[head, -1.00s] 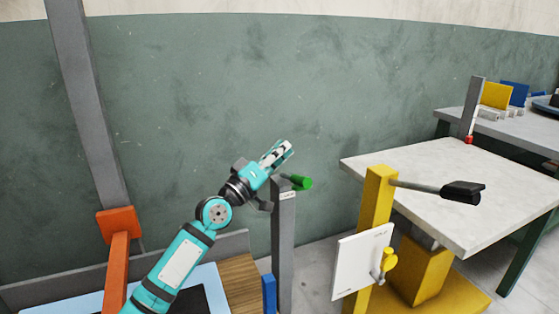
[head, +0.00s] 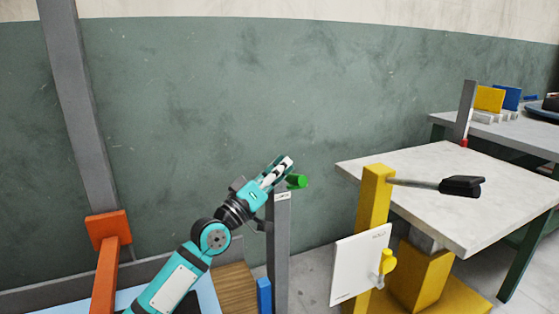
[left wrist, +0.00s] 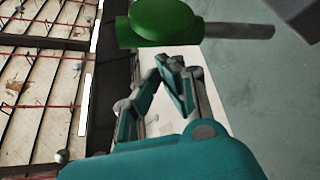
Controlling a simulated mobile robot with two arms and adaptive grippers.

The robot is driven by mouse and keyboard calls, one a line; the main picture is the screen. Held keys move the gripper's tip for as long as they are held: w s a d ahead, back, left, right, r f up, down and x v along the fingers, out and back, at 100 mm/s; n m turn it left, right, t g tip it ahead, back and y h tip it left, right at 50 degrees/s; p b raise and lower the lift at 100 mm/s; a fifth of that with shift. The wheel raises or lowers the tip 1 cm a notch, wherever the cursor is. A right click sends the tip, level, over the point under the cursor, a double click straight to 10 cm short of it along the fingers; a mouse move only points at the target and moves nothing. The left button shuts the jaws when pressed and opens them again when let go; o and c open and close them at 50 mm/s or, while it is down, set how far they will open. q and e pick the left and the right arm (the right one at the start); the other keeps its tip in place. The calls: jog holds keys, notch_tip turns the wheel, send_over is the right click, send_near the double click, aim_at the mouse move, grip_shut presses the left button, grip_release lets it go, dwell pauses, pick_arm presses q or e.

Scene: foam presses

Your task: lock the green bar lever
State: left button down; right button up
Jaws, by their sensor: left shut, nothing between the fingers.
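The green bar lever (head: 297,181) sticks out at the top of a grey upright post (head: 280,245) in the head view. In the left wrist view the green lever end (left wrist: 168,22) and its grey rod cross the top of the picture, beyond the fingertips. My left gripper (head: 281,165) is shut and empty. It is just above and left of the lever in the head view and hides part of it. I cannot tell whether they touch. The fingers also show in the left wrist view (left wrist: 172,72). My right gripper is out of view.
A yellow post (head: 374,205) with a black-handled lever (head: 461,187) and a white plate (head: 361,262) stands to the right. Behind it is a pale-topped table (head: 440,160). An orange bracket (head: 108,228) on a grey column stands left. Bare wall lies behind.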

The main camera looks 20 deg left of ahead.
pick_arm(q)
jog(key=shift+s+d+f, duration=0.2)
jog(key=shift+d+f, duration=0.05)
jog(key=shift+f, duration=0.3)
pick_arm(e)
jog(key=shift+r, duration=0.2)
pick_arm(q)
jog(key=shift+f, duration=0.15)
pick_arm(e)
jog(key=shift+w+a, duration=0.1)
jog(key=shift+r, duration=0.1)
